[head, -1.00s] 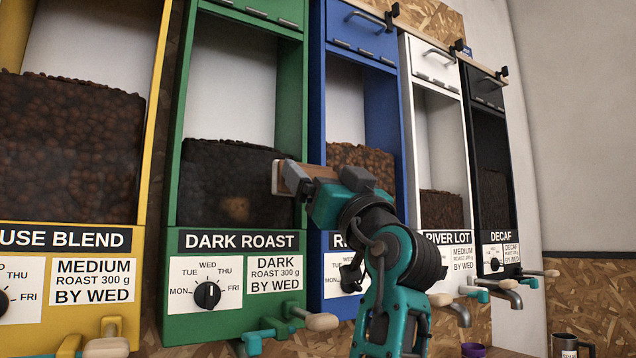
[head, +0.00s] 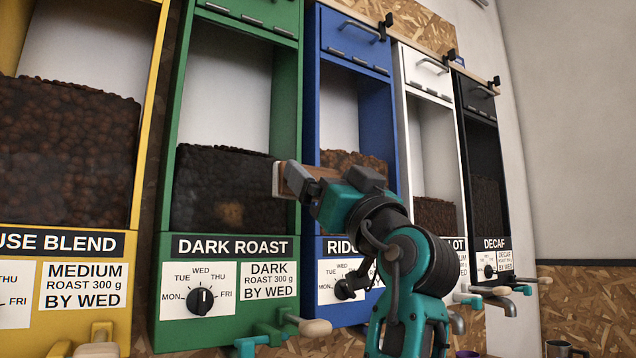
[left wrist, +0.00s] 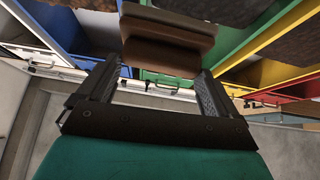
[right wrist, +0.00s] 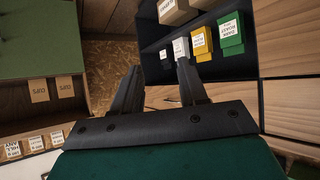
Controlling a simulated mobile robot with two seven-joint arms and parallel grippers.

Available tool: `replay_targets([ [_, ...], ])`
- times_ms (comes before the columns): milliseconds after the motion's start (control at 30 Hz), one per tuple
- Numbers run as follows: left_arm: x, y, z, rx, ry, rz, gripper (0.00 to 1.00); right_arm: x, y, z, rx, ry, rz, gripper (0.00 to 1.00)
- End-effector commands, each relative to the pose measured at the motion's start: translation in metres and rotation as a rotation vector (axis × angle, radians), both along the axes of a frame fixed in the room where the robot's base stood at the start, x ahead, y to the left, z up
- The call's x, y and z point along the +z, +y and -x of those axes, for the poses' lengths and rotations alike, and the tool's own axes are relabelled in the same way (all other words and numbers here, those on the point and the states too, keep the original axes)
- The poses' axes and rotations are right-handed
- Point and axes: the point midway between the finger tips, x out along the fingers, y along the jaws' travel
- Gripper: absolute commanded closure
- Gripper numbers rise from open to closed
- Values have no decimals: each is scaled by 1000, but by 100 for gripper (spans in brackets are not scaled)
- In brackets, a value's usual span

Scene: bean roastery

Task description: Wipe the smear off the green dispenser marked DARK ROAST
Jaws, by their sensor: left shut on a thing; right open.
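The green dispenser (head: 171,150) marked DARK ROAST stands between the yellow and blue ones in the head view. A tan, blurry smear (head: 230,213) shows on its window, low and right of the middle, over the dark beans. My left gripper (head: 322,183) is shut on a brown block with a pale face (head: 278,180). The block is at the dispenser's right post, right of and above the smear; I cannot tell whether it touches. The brown block (left wrist: 165,52) also shows between the fingers in the left wrist view. My right gripper (right wrist: 160,72) is open and empty.
The green dispenser's tap handle (head: 308,326) and dial (head: 200,300) stick out below the window. The blue dispenser (head: 312,130) stands close on the right, behind my left arm. In the right wrist view, a dark shelf (right wrist: 205,70) holds several small labelled boxes.

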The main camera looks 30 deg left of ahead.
Motion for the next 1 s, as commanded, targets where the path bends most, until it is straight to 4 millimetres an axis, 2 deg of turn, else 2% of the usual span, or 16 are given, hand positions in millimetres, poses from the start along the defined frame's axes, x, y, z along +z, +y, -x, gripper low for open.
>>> replay_targets([
  [233, -1, 1, 1, 0, 0, 0, 56, 1, 0, 0, 1, -1, -1, 57],
  [367, -7, 10, 10, 1, 0, 5, 56, 9, 3, -2, 4, -1, -5, 57],
  [700, -38, 44, 65, -11, -4, 1, 56, 45, 15, -9, 22, -3, -29, 57],
  [900, -49, 53, 91, -21, -9, -12, 56, 58, 20, -12, 30, -4, -38, 57],
  [1000, -51, 55, 97, -22, -8, -17, 56, 60, 21, -12, 32, -4, -40, 57],
])
